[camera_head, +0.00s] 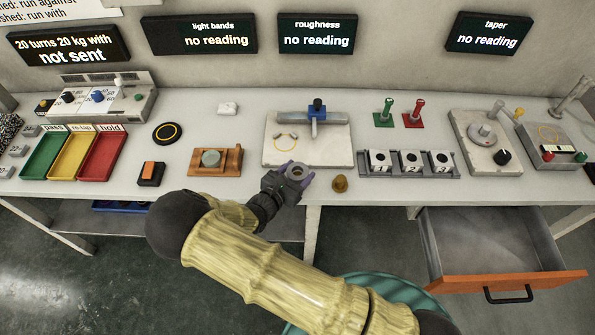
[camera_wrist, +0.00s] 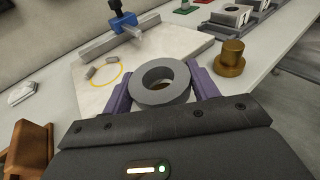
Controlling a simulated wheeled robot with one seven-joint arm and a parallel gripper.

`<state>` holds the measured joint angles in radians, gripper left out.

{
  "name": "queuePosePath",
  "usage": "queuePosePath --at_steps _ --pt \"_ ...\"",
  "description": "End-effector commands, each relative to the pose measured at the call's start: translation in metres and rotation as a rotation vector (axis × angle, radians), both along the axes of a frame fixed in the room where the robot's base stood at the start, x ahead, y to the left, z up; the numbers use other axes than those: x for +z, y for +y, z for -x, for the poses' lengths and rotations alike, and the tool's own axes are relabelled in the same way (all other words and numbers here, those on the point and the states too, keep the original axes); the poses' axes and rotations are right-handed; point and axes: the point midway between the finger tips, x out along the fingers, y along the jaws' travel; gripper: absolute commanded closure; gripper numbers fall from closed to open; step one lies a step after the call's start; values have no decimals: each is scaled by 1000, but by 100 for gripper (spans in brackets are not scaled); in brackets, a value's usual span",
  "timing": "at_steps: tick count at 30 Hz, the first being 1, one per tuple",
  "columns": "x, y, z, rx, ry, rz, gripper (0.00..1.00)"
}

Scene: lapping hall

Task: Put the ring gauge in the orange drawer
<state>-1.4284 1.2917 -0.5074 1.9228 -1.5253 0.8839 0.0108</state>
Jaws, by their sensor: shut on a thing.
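The ring gauge (camera_head: 297,172), a grey ring with a round hole, is between the fingers of my gripper (camera_head: 291,173) near the front edge of the bench. In the wrist view the purple fingers of my gripper (camera_wrist: 163,92) close on both sides of the ring gauge (camera_wrist: 150,92). The ring's hole faces up, beside the white plate's front edge. The orange drawer (camera_head: 510,284) is pulled out below the bench at the right. Its grey inside looks empty, and it is well apart from my gripper.
A brass knobbed piece (camera_head: 340,184) stands just right of my gripper. The white plate (camera_head: 310,155) carries a blue-clamped bar behind it. A numbered block rack (camera_head: 408,165) stands farther right. A teal round bin (camera_head: 385,287) is on the floor left of the drawer.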

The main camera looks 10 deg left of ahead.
Motion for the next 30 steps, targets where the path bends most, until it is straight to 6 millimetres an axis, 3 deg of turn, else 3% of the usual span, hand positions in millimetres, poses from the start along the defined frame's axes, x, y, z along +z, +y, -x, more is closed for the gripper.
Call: queuePosePath --at_steps 7,8,11,23,30 --pt "-5 0 0 0 -1 0 70" --pt "-5 0 0 0 0 0 39" --pt "-5 0 0 0 0 0 19" --pt "-5 0 0 0 0 0 19" --pt "2 10 31 3 2 0 19"
